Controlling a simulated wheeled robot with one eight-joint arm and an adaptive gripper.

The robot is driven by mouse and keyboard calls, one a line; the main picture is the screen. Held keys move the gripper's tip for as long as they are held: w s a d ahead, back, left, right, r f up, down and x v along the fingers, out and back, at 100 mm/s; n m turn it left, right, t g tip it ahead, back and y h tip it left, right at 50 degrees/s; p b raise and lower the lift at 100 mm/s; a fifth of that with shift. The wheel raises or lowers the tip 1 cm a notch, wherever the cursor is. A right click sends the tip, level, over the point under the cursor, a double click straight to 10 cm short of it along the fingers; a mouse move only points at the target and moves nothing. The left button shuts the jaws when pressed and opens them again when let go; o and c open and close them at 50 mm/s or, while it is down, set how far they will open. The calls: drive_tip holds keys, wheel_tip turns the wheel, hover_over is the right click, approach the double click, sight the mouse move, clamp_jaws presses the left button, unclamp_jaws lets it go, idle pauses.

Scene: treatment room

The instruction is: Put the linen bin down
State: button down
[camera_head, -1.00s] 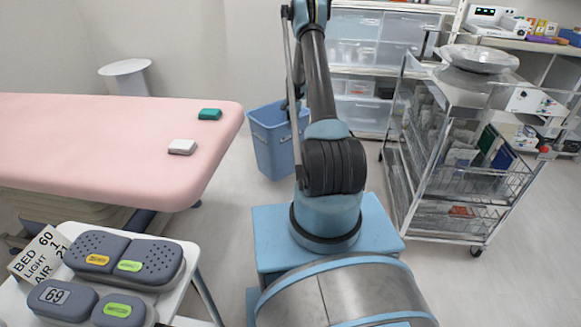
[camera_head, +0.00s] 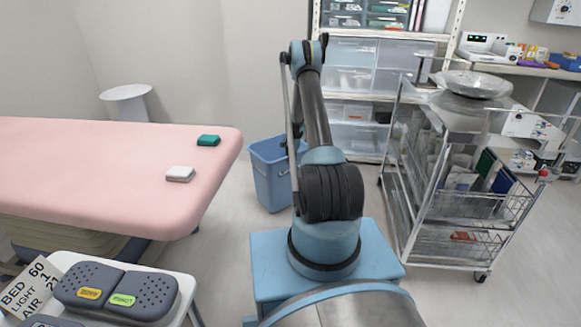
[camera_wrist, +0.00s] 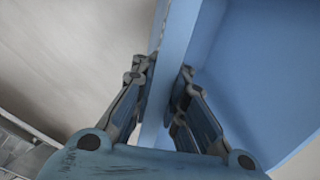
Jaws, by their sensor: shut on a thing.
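The linen bin (camera_head: 272,180) is a blue, open-topped, tapered bin. In the head view it is upright behind my arm, to the right of the pink bed's end. My arm hides its right side. In the wrist view my gripper (camera_wrist: 160,78) is shut on the bin's wall at the rim (camera_wrist: 178,40), with one finger on each side. The bin's blue inside (camera_wrist: 262,70) fills the right of that view. I cannot tell whether the bin's base touches the floor.
A pink treatment bed (camera_head: 100,165) stands at left, with a white stool (camera_head: 126,92) behind it. A wire trolley (camera_head: 465,215) stands at right. A drawer shelf (camera_head: 350,65) is at the back. Grey floor (camera_head: 215,215) shows between the bed and the bin.

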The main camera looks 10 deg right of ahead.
drive_tip(key=shift+f, duration=1.6)
drive_tip(key=c, duration=1.6)
unclamp_jaws()
drive_tip(key=shift+r, duration=0.1)
